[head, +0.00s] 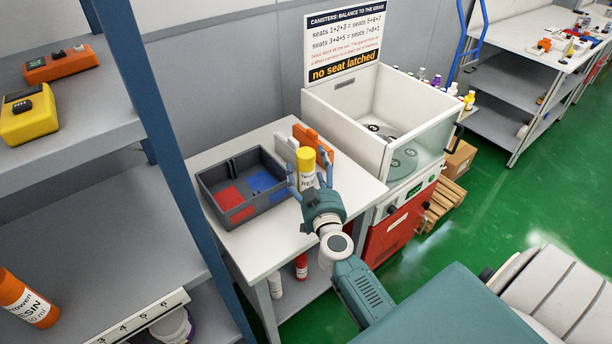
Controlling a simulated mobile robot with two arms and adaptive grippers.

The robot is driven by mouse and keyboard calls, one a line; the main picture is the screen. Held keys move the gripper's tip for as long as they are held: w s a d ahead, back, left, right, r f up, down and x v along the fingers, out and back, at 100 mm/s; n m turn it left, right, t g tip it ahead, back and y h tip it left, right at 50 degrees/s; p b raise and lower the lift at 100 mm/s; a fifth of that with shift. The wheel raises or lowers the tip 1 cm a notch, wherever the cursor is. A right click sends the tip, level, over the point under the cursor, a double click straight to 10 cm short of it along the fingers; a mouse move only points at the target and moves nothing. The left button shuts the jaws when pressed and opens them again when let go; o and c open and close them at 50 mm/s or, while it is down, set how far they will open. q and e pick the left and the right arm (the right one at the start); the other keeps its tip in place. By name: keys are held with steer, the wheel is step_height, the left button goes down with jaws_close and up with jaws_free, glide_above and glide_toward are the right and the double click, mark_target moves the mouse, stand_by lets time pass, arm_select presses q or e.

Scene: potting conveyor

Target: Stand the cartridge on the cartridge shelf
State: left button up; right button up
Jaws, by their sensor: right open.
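A yellow-topped cartridge (305,160) with a white label stands upright on the white table (250,238). My right gripper (308,174) is open, with its blue fingers on either side of this cartridge. I cannot tell whether they touch it. An orange cartridge labelled resin (27,298) is at the lower left on the blue-framed rack, partly cut off by the picture edge. A red cartridge (301,267) and a white one (276,286) stand on the shelf under the table. No shelf has a readable cartridge-shelf label. My left gripper is out of view.
A grey divided bin (213,203) with red and blue areas sits left of the cartridge. An orange block (318,143) stands behind it. The white-walled machine (345,124) stands to the right; its sign (344,45) reads "no seat latched". The rack's blue post (160,140) rises at left.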

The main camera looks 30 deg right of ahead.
steer(key=shift+w+d, duration=0.25)
steer(key=shift+w, duration=0.45)
steer(key=shift+s, duration=0.1)
steer(key=c, duration=1.5)
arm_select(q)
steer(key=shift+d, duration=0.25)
arm_select(e)
steer(key=shift+r, duration=0.1)
steer(key=shift+c, duration=1)
